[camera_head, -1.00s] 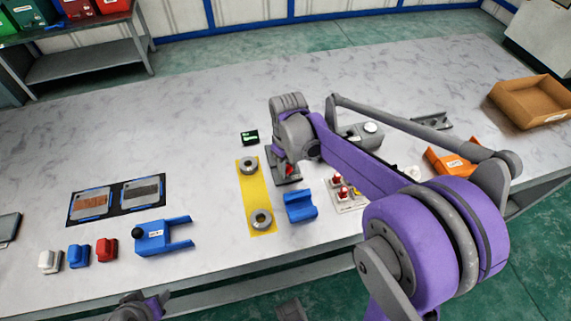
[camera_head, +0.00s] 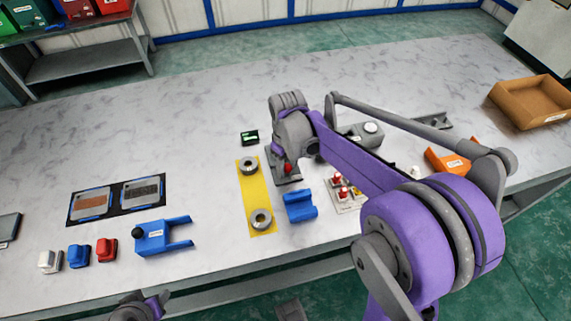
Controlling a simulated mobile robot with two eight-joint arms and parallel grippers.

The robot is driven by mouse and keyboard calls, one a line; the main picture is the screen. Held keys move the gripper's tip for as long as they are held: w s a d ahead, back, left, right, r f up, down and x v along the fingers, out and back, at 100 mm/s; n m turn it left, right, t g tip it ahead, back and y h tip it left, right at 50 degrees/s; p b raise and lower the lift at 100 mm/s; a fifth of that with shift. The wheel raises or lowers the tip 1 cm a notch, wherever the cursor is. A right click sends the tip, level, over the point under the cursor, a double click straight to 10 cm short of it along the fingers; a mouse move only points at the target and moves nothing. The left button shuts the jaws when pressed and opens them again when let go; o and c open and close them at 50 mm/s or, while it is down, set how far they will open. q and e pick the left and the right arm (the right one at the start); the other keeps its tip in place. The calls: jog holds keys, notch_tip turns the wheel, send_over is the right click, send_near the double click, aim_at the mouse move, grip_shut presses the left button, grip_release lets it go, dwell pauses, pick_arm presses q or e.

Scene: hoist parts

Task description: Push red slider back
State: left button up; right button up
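The red slider (camera_head: 288,169) shows as a small red knob on a dark grey plate (camera_head: 285,180) near the middle of the table. My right gripper (camera_head: 283,160) points down right at the knob, coming over it from above and behind. Its fingers are mostly hidden by its own wrist, so I cannot tell whether it is open or touching the knob.
A yellow strip (camera_head: 254,190) with two grey rings lies left of the plate. A blue cradle (camera_head: 299,206) stands just in front of it. A white block with red buttons (camera_head: 340,181) is to the right, partly under my arm. A small black display (camera_head: 250,137) stands behind.

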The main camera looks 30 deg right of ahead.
jog(key=shift+o, duration=0.6)
jog(key=shift+r+p, duration=2.35)
jog(key=shift+r, duration=1.15)
